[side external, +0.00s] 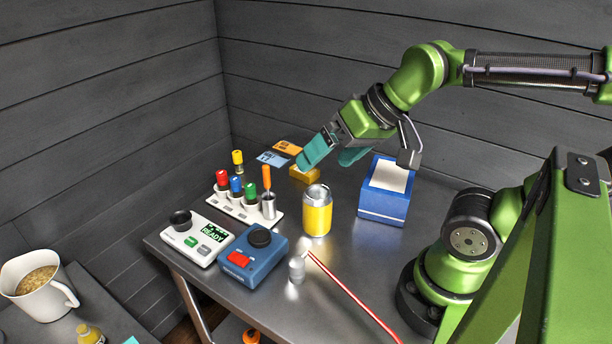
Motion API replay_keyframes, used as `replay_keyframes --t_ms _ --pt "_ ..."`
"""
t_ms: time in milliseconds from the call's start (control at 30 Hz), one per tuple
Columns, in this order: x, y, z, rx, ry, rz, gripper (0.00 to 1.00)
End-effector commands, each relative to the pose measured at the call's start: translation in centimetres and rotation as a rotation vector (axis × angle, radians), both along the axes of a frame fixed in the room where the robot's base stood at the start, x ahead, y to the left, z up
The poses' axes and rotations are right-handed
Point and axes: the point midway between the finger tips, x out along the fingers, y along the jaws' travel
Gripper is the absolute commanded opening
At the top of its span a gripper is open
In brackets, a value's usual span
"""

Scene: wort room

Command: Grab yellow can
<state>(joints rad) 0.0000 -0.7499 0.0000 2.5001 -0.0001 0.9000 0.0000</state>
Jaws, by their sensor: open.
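The yellow can (317,215) stands upright on the metal table, with a silver top and a pale band near its upper edge. My gripper (335,158) is above and behind the can in the side view. Its two teal fingers are apart, with nothing seen between them. It does not appear to touch the can.
A blue box (383,207) with a white top stands right of the can. A white rack (238,205) with coloured-cap vials, a white meter (200,238) and a blue device (253,258) stand left.

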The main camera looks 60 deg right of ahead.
Motion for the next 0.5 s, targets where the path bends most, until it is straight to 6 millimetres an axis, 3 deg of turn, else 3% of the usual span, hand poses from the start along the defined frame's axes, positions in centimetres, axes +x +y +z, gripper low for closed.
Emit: replay_keyframes --t_ms 267,500 --pt "0.5 -0.3 -0.9 0.0 0.047 -0.013 0.98" --pt "4.6 -3.1 -2.7 -0.102 0.281 0.036 0.98"
